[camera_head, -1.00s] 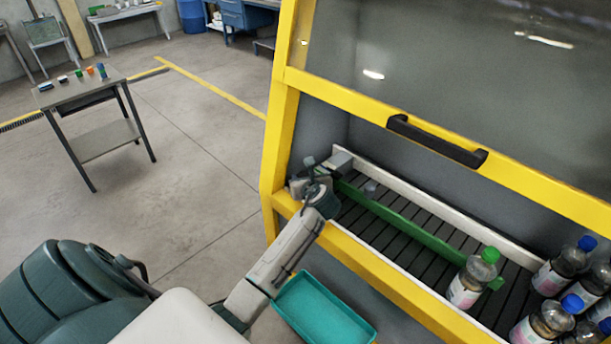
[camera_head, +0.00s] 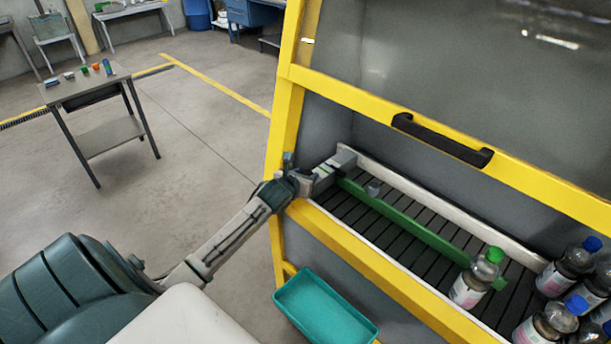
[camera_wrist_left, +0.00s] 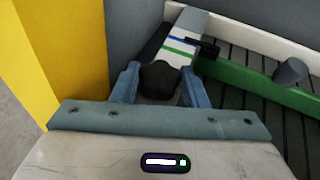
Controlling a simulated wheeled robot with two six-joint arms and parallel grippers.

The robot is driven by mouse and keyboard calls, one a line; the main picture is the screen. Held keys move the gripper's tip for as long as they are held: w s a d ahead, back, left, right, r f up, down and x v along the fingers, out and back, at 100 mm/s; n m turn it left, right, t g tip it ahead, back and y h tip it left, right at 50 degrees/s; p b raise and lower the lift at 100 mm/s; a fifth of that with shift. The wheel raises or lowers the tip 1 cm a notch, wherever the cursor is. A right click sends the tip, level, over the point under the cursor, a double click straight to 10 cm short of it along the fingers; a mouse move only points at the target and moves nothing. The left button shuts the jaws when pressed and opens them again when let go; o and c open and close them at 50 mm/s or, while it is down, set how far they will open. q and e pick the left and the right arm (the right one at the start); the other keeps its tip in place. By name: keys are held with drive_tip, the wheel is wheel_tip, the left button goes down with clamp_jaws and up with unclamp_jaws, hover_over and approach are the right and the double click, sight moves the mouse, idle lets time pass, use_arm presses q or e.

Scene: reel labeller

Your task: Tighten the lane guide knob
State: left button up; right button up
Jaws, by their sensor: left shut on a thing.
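The lane guide knob (camera_wrist_left: 160,76) is dark and round, and shows in the left wrist view between the two blue fingers. My left gripper (camera_wrist_left: 159,84) is shut on it. In the head view my left gripper (camera_head: 310,180) reaches over the yellow frame to the far-left end of the conveyor, where the knob is hidden. The green lane guide (camera_head: 415,228) runs along the slatted conveyor. A grey bracket with blue and green stripes (camera_wrist_left: 182,44) lies just beyond the knob. My right gripper is not in view.
A yellow-framed guard with a black handle (camera_head: 441,140) stands open above the conveyor. A green-capped bottle (camera_head: 472,280) touches or nearly touches the guide. Several blue-capped bottles crowd the right. A teal tray (camera_head: 325,312) sits below the frame.

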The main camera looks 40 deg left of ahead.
use_arm(q)
drive_tip(key=shift+r, duration=0.1)
idle(0.4)
drive_tip(key=o, duration=1)
drive_tip(key=shift+d, duration=0.1)
